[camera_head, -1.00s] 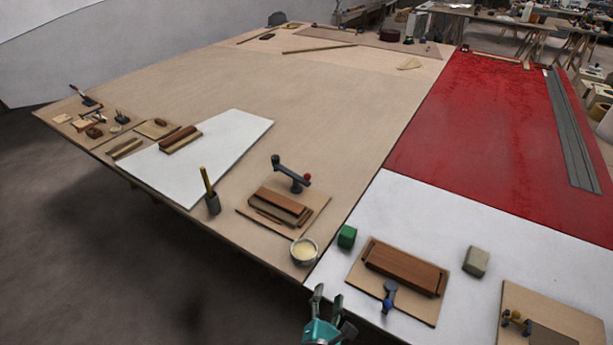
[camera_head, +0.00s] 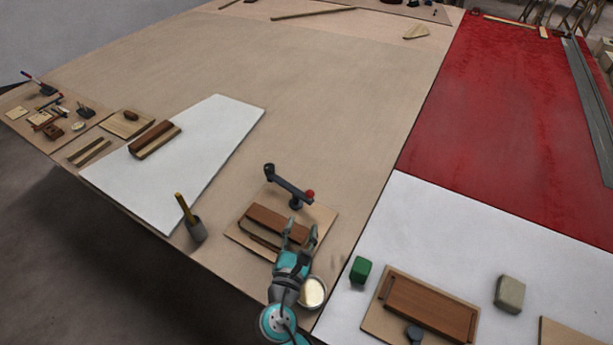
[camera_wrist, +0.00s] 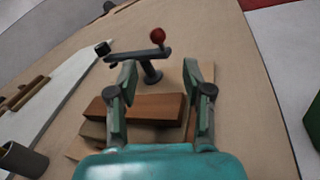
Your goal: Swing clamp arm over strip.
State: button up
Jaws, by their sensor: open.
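The clamp arm (camera_head: 289,184) is a dark bar on a short post with a red knob (camera_head: 310,194) at its right end. It stands behind the wooden strip (camera_head: 270,224), off to the far side and not over it. In the wrist view the clamp arm (camera_wrist: 140,55) lies crosswise with its red knob (camera_wrist: 157,36) raised. The reddish strip (camera_wrist: 140,107) lies on paler wood on a thin board (camera_head: 322,224). My gripper (camera_head: 300,228) is open and empty, above the strip's right part and short of the clamp. Its fingers (camera_wrist: 158,78) hide part of the strip.
A bowl of cream-coloured stuff (camera_head: 313,292) stands close beside my gripper. A green block (camera_head: 361,269) and a second board (camera_head: 370,325) with a brown block (camera_head: 430,310) are to the right. A dark cup with a yellow stick (camera_head: 195,229) stands left.

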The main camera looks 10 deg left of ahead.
aim_at(309, 197)
jog(key=shift+w+a, duration=0.15)
jog(key=shift+w, duration=0.45)
jog(key=w, duration=1)
jog(key=shift+w+d, duration=0.15)
jog(key=shift+d, duration=0.15)
grip_shut()
